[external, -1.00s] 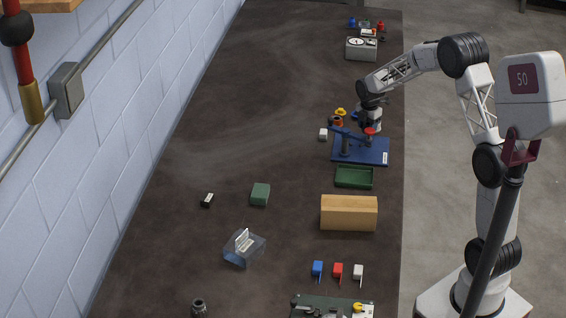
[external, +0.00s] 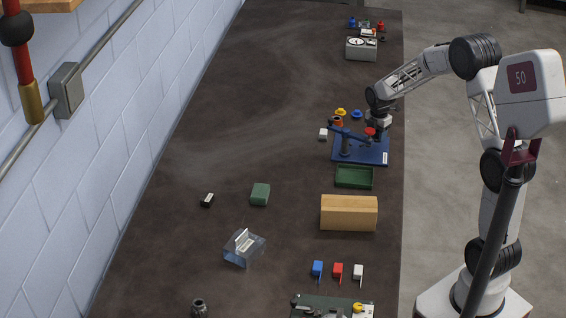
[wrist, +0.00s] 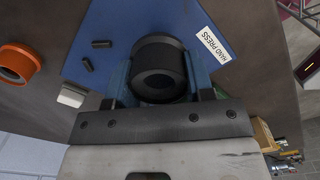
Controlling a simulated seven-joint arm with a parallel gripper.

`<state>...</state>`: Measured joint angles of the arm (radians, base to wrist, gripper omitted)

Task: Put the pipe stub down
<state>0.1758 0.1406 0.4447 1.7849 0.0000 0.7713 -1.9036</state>
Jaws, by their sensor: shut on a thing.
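The pipe stub (wrist: 161,52) is a short, dark, thick-walled tube. In the wrist view it sits between the two fingers of my gripper (wrist: 160,88), which is shut on it. Behind it is the blue base plate (wrist: 112,22) labelled "HAND PRESS"; I cannot tell whether the stub touches the plate. In the external view my gripper (external: 379,134) is low over the back right part of the blue base (external: 362,155), just right of the press's red knob (external: 370,132). The stub cannot be made out there.
Two small dark pins (wrist: 94,54) lie on the plate. An orange ring (wrist: 18,62) and a white block (wrist: 73,95) are to its left. A green tray (external: 354,177) and a wooden block (external: 349,213) stand in front.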

